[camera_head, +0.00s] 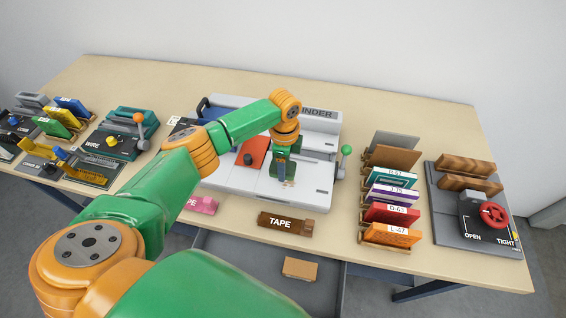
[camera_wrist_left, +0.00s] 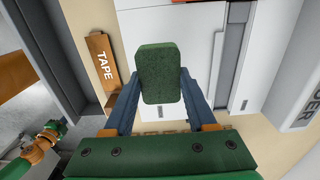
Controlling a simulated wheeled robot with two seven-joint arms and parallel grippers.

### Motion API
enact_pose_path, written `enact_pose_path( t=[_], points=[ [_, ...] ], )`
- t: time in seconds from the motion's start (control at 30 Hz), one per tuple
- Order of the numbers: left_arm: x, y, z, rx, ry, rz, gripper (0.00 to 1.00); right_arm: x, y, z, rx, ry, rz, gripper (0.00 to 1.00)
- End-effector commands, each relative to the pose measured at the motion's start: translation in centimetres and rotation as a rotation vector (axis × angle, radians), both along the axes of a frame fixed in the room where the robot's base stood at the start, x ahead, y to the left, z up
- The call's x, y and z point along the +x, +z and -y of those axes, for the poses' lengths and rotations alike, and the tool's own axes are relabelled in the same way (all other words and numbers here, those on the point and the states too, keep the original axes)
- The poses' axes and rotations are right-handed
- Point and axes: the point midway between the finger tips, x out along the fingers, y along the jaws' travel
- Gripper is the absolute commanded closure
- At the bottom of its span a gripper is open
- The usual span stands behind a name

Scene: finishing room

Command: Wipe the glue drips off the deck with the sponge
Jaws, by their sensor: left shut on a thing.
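The green sponge (camera_wrist_left: 158,73) is a rounded block between the two blue fingers of my left gripper (camera_wrist_left: 157,98), which is shut on it. In the head view my left gripper (camera_head: 284,180) is low over the white deck (camera_head: 232,181) of the binder, toward its right side. I cannot tell whether the sponge touches the deck. No glue drip shows clearly; the sponge and the arm cover part of the deck. A small green and orange arm end, seemingly my right gripper (camera_wrist_left: 50,132), shows far off in the wrist view, too small to read its jaws.
An orange-red piece (camera_head: 255,152) lies on the binder. A brown tape block (camera_head: 286,226) and a pink block (camera_head: 200,205) lie in front. Racked coloured panels (camera_head: 391,212) and a clamp with a red knob (camera_head: 494,214) stand right. A drawer (camera_head: 247,264) holds a box (camera_head: 300,268).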

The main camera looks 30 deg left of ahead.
Motion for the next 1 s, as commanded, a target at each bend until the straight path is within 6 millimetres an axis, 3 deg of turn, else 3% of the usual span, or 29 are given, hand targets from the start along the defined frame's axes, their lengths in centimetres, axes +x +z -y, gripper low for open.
enact_pose_path(
  t=[0.1,0.4,1.0],
  points=[
    [0.0,1.4,0.2,-0.001,0.002,0.0,0.88,0.0,1.6,0.0,-0.001,0.0,0.0,1.0],
    [0.5,3.2,0.3,-0.001,0.008,0.001,0.88,0.0,1.0,0.1,-0.001,0.0,0.0,1.0],
    [0.6,3.3,0.7,-0.001,0.008,0.0,0.88,0.0,1.0,0.1,-0.001,0.0,0.0,1.0]
  ],
)
